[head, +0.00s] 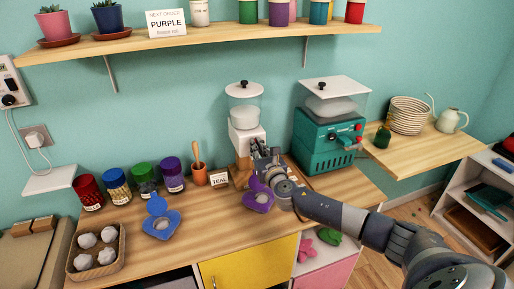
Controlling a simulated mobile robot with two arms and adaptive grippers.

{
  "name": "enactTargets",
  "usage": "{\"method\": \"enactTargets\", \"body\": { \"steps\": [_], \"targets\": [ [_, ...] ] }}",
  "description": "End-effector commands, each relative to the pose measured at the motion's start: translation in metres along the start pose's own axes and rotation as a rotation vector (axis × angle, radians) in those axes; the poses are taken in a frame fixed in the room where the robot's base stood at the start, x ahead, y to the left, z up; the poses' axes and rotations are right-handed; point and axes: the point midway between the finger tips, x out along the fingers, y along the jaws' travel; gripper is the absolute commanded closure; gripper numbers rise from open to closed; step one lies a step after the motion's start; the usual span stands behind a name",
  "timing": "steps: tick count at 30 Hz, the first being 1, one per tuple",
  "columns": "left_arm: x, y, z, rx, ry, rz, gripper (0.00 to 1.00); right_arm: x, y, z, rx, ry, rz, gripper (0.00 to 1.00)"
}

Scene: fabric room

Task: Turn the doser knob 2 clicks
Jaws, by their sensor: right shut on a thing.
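The white doser (246,137) with its clear hopper and white lid stands on the wooden counter against the teal wall. My right gripper (260,156) is at the doser's front, low on its white body, and is shut on the doser knob. The knob itself is hidden by the fingers, so its angle cannot be told. A purple heart-shaped piece (259,197) lies on the counter just below the gripper, partly hidden by it. My left gripper is not in view.
A teal machine (327,141) stands right of the doser. A shelf (215,41) with a PURPLE order card hangs above.

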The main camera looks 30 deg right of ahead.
Motion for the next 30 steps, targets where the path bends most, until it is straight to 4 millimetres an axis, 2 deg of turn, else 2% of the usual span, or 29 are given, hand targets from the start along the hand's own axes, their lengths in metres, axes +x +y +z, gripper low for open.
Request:
{"method": "enactTargets", "body": {
  "steps": [11,30],
  "targets": [
    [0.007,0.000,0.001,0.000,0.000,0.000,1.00,0.001,-0.002,0.003,0.114,-0.008,-0.002,1.00],
    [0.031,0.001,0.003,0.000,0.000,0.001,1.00,0.002,-0.006,0.003,0.692,-0.012,-0.001,1.00]
  ]
}}
